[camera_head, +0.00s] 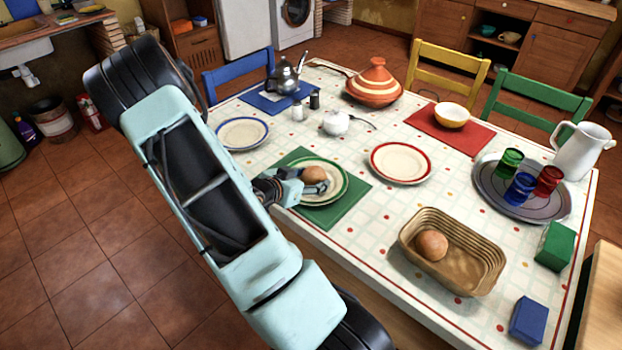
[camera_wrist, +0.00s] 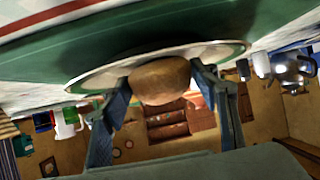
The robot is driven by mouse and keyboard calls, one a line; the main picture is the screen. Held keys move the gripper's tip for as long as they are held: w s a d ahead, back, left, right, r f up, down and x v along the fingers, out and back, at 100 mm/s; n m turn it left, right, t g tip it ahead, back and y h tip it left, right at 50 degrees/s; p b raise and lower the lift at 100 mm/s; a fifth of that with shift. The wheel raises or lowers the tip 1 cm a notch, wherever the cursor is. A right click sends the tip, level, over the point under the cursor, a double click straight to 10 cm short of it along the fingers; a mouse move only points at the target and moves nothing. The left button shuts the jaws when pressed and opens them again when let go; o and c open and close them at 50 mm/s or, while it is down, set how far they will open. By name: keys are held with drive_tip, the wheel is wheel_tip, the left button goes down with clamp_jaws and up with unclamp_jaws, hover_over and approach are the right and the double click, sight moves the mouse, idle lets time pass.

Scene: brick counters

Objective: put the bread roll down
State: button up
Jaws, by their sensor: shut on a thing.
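A round brown bread roll (camera_head: 313,175) is between the fingers of my gripper (camera_head: 302,188), over the green-rimmed plate (camera_head: 335,193). In the wrist view the bread roll (camera_wrist: 160,82) sits between both blue fingers of my gripper (camera_wrist: 162,85), close against the plate (camera_wrist: 95,78). My gripper is shut on the roll. I cannot tell whether the roll touches the plate. The plate stands on a green mat (camera_head: 343,218) at the table's near left edge. A second bread roll (camera_head: 432,245) lies in a wicker basket (camera_head: 478,262) at the lower right.
A red-rimmed plate (camera_head: 401,163) stands to the right and a blue-rimmed plate (camera_head: 242,133) to the upper left. A white garlic-like pot (camera_head: 336,123) and a striped tagine (camera_head: 374,85) stand behind. A tray (camera_head: 490,188) holds coloured glasses. Bare tablecloth (camera_head: 375,232) lies between mat and basket.

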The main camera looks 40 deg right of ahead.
drive_tip(key=o, duration=1)
drive_tip(key=shift+a+r, duration=0.1)
drive_tip(key=shift+r, duration=0.1)
drive_tip(key=p+v, duration=0.2)
drive_tip(key=v, duration=0.9)
drive_tip(key=shift+a+r, duration=0.1)
drive_tip(key=shift+a, duration=0.25)
